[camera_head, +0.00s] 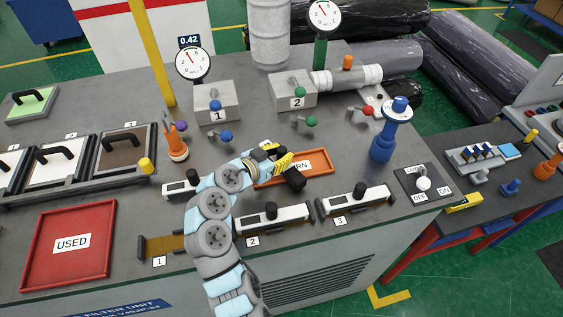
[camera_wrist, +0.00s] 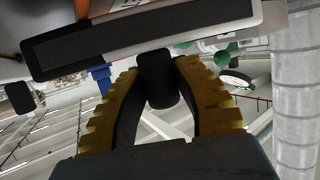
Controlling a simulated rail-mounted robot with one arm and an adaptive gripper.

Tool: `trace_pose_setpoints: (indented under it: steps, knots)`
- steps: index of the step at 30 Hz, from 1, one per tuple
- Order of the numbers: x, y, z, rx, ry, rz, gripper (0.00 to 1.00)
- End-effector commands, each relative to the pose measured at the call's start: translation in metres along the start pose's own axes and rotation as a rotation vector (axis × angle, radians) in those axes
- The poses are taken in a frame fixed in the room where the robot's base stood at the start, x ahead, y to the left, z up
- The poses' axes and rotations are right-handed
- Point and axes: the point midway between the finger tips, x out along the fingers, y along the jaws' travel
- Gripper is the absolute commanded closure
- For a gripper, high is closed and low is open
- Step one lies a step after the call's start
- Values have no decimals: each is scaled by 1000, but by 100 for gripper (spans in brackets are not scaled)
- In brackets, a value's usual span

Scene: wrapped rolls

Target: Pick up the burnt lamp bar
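In the wrist view, a pale lamp bar (camera_wrist: 215,25) with a long dark front strip crosses the top of the picture. Its black knob (camera_wrist: 158,80) is between the two yellow ridged fingers of my gripper (camera_wrist: 156,75), with no clear gap at the tips. In the head view, a dark-fronted bar (camera_head: 180,188) shows left of my arm, partly hidden by it; I cannot tell for sure that it is the same bar. Slot 1 (camera_head: 160,247) is empty. Bars 2 (camera_head: 272,217) and 3 (camera_head: 355,203) are at their numbered places.
An orange tray (camera_head: 322,165), its label partly hidden, lies behind my gripper. A red USED tray (camera_head: 68,243) is at the front left. A blue post (camera_head: 384,140) and an OFF/ON switch (camera_head: 423,184) stand at right; numbered valve boxes (camera_head: 216,105) stand behind.

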Motion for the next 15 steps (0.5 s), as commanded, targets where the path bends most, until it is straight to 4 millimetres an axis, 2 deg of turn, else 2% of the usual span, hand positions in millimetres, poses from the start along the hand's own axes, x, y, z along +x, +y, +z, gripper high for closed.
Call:
trace_pose_setpoints:
  steps: [15]
  knots:
    - [-1,0,-3,1,1,0,100]
